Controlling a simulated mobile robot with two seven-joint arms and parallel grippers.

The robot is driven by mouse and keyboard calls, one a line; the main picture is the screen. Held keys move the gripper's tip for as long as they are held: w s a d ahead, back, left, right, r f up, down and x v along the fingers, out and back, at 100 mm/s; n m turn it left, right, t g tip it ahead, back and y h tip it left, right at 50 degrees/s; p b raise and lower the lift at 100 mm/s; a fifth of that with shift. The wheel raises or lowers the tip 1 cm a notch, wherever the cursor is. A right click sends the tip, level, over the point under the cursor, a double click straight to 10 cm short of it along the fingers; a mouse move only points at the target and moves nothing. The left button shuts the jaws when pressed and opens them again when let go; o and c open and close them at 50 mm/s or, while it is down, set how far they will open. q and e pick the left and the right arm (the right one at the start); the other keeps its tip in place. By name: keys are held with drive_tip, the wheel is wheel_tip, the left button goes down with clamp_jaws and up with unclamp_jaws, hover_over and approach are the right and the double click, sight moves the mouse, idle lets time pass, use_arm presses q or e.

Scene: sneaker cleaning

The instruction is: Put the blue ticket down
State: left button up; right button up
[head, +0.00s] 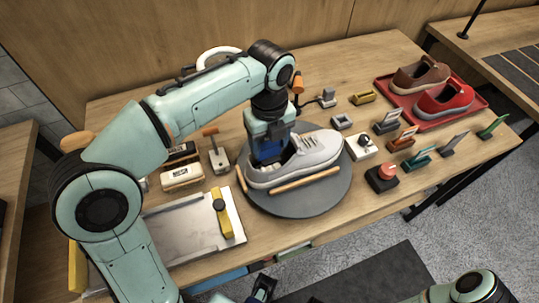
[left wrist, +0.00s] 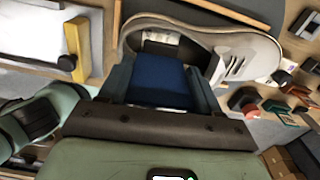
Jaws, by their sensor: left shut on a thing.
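My left gripper (head: 268,148) points down at the opening of the grey sneaker (head: 318,149). It is shut on the blue ticket (left wrist: 160,80), which shows as a dark blue panel between the fingers in the left wrist view. In the head view the ticket is mostly hidden by the gripper. The ticket's lower end is at the shoe's opening; I cannot tell whether it touches the shoe. The sneaker lies on a round dark grey turntable (head: 300,205). A dark part at the bottom edge of the head view may be my right gripper (head: 262,288), but its jaws are unclear.
Wooden sticks (head: 305,180) lie beside the sneaker. A pale tray (head: 185,228) and brushes (head: 182,176) are at the left. A red button (head: 382,177) and several cards in stands (head: 420,158) are at the right. A red tray (head: 462,116) at the back right holds two shoes.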

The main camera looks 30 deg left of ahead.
sight(269, 157)
use_arm(q)
drive_tip(key=shift+f+b, duration=0.5)
drive_tip(key=shift+f, duration=1.85)
drive_tip(key=shift+f, duration=0.1)
drive_tip(key=o, duration=0.8)
drive_tip(key=shift+c, duration=0.2)
wheel_tip(269, 157, up, 12)
drive_tip(key=p, duration=0.3)
